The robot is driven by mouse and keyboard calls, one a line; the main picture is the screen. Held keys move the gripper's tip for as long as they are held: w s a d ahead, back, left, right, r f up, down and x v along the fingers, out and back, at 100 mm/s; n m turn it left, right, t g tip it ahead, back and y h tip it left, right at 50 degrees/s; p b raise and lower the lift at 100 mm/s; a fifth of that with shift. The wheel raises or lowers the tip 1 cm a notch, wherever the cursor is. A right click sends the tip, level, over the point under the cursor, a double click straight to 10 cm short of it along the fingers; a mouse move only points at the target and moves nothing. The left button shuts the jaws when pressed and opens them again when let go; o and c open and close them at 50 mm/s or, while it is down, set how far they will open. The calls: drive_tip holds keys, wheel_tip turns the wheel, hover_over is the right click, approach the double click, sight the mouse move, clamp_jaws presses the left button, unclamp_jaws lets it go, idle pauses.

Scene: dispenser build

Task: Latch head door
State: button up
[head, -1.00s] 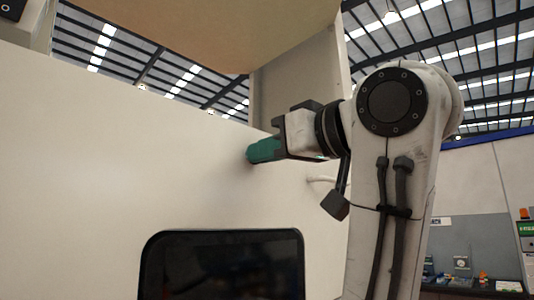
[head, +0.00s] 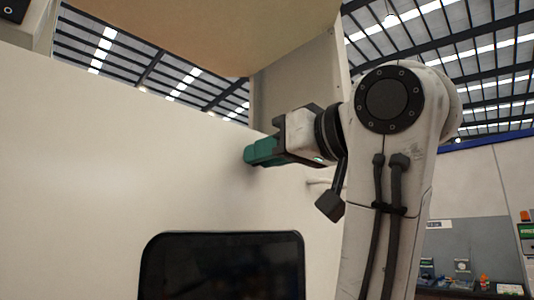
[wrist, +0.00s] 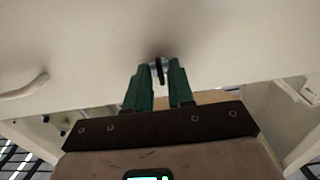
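The large cream-white panel, which looks like the head door (head: 80,160), fills the left of the head view and the upper part of the wrist view (wrist: 90,45). My gripper (head: 250,154) has its green fingertips at the panel's face, near its upper right. In the wrist view, a small black latch-like piece (wrist: 158,71) stands on the panel between my two green fingers (wrist: 159,77). The fingers are apart, with a narrow gap around the black piece; firm contact is not visible. In the head view the fingers hide this piece.
A white curved handle (wrist: 25,88) sticks out of the panel, left in the wrist view. A tan overhanging surface (head: 210,30) and a grey upright (head: 300,80) stand above and behind the panel. A dark screen (head: 222,265) is low in front.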

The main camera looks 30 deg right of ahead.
drive_tip(key=shift+o, duration=0.6)
drive_tip(key=shift+s, duration=0.1)
drive_tip(key=b+v, duration=0.4)
drive_tip(key=v, duration=0.6)
drive_tip(key=shift+s, duration=0.3)
drive_tip(key=shift+d, duration=0.15)
